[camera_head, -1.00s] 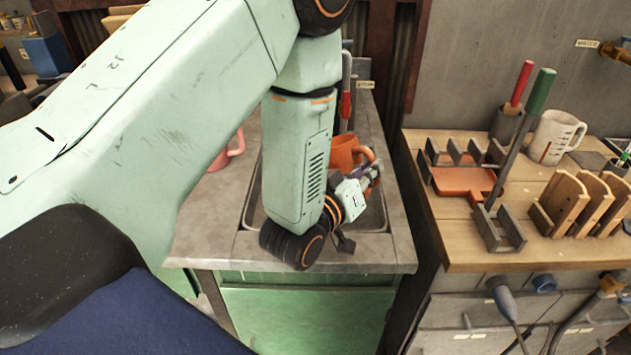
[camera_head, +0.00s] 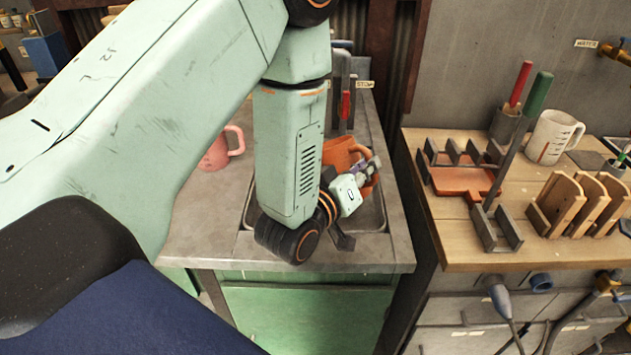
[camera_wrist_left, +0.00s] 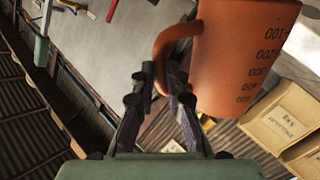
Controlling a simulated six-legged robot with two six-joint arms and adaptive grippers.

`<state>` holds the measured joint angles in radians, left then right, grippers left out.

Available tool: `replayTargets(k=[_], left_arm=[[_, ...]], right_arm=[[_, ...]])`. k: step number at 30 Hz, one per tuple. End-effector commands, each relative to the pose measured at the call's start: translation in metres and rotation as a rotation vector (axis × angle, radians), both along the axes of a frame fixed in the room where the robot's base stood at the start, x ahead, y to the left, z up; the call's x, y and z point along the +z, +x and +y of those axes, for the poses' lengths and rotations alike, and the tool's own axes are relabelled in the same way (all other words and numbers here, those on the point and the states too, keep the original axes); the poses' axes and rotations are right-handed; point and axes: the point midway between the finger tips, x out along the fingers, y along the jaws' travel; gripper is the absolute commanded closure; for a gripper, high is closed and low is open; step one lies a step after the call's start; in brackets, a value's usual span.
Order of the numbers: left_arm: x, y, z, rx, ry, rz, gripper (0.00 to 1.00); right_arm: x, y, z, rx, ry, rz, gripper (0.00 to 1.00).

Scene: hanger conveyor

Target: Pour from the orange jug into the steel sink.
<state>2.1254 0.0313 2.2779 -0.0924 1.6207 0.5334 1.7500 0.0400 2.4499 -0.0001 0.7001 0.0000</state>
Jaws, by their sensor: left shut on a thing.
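The orange jug (camera_head: 338,152) is above the back part of the steel sink (camera_head: 379,218), partly hidden behind my left forearm. My left gripper (camera_head: 366,172) is at the jug's handle, on the near right side of the jug. In the left wrist view the jug (camera_wrist_left: 245,50) shows dark volume marks, and my left gripper (camera_wrist_left: 165,82) is shut on its handle (camera_wrist_left: 163,45). The jug's mouth and contents are hidden, and no stream shows. My right gripper is not in view.
A pink mug (camera_head: 217,152) stands on the counter left of the sink. A red-handled tap (camera_head: 345,105) is behind the sink.

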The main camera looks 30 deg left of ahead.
Motion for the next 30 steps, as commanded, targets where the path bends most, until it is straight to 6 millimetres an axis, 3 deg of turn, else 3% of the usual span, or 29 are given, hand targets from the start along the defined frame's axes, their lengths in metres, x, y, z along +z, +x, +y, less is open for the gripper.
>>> replayTargets(k=[30], left_arm=[[0.012, 0.002, 0.007, 0.001, -0.142, 0.029, 1.00]], right_arm=[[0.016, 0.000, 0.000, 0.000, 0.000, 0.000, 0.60]])
